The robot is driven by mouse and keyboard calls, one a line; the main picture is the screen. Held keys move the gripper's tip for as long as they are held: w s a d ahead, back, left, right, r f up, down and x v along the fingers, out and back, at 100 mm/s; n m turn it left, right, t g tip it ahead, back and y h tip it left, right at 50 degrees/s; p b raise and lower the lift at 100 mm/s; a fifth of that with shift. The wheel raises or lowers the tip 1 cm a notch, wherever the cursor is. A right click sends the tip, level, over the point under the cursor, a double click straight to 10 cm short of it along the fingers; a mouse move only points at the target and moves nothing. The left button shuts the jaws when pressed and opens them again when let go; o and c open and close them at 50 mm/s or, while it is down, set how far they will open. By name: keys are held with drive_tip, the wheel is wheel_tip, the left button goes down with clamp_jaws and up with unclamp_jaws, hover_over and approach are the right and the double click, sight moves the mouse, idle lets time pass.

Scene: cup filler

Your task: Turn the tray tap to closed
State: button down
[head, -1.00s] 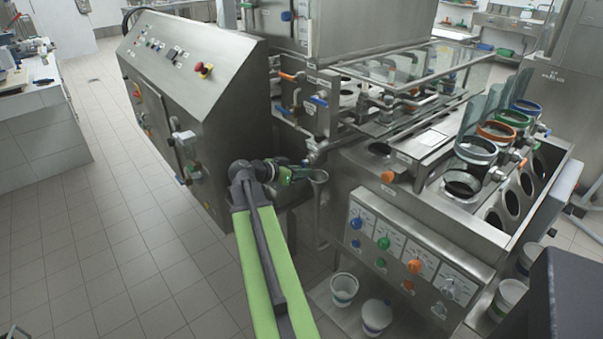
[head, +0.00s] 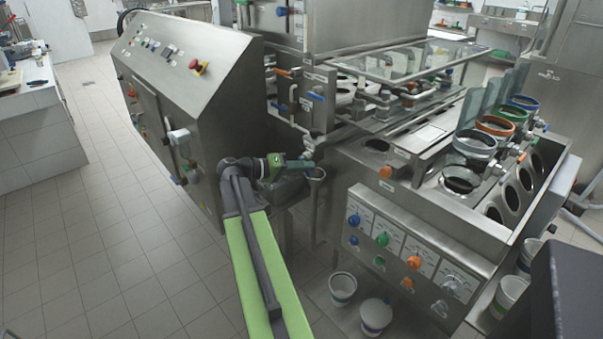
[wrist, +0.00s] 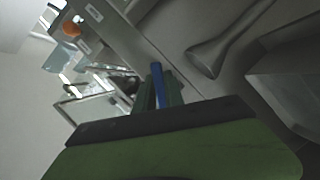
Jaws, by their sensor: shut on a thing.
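In the wrist view, the blue handle of a tap (wrist: 157,82) stands between the two dark green fingers of my gripper (wrist: 157,98), which is shut on it. I take it as the tray tap; its body is hidden behind the fingers. In the head view, my gripper (head: 300,164) reaches to the right at the near left corner of the steel filling unit. The handle in its jaws is too small or covered to make out there, so the tap's angle is hard to tell.
A funnel-ended drain pipe (head: 316,174) is close right of my gripper; it also shows in the wrist view (wrist: 208,58). A slanted control cabinet (head: 190,65) stands to the left. White buckets (head: 343,287) sit below the panel. The tiled floor at left is clear.

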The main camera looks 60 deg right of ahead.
drive_tip(key=n+b, duration=0.1)
drive_tip(key=n+g+h+b, duration=0.1)
drive_tip(key=n, duration=0.1)
drive_tip(key=shift+r, duration=0.4)
drive_tip(key=shift+s+r+n+g+h+b, duration=0.15)
drive_tip(key=shift+r+n+g+b, duration=0.1)
drive_tip(key=shift+n, duration=0.4)
drive_tip(key=shift+w+r+n+g+h+b, duration=0.15)
drive_tip(key=shift+n+g+b, duration=0.1)
drive_tip(key=shift+n, duration=0.4)
drive_tip(key=shift+s, duration=0.1)
drive_tip(key=c, duration=1.4)
unclamp_jaws()
drive_tip(key=shift+c, duration=0.2)
drive_tip(key=shift+a, duration=0.15)
drive_tip(key=v, duration=1.7)
